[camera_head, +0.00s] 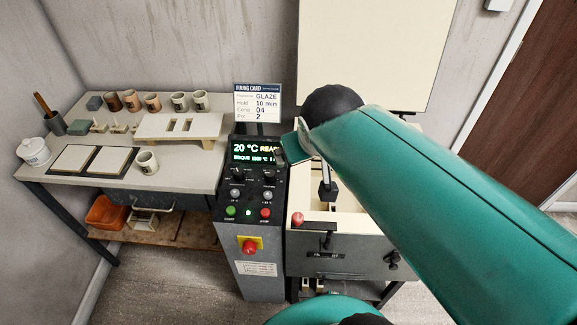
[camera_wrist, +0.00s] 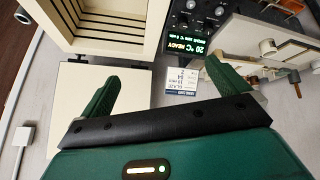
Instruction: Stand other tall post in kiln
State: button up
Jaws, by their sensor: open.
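The kiln (camera_head: 342,252) is a grey box with a pale rim, and its cream lid (camera_head: 375,50) stands open. In the wrist view the grooved kiln wall (camera_wrist: 112,22) and the lid (camera_wrist: 90,115) show. My gripper (camera_wrist: 160,72) is open, with two green fingers apart and nothing between them. It is near the kiln and its lid. My arm hides much of the kiln in the head view, so I cannot tell what stands inside. No tall post shows clearly. Small cream pieces (camera_head: 118,128) stand on the worktable, too small to identify.
The control panel (camera_head: 251,190) and firing card (camera_head: 257,102) stand just left of the kiln. The worktable (camera_head: 205,182) holds several cups (camera_head: 147,162), a slotted cream board (camera_head: 150,128), pale tiles and a white jar (camera_head: 35,151). An orange bin (camera_head: 107,212) sits below.

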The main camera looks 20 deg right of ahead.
jog(key=s+a+f+g+y, duration=0.1)
jog(key=s+a+y, duration=0.1)
jog(key=s+a, duration=0.3)
jog(key=shift+s+a, duration=0.15)
jog(key=shift+s, duration=0.4)
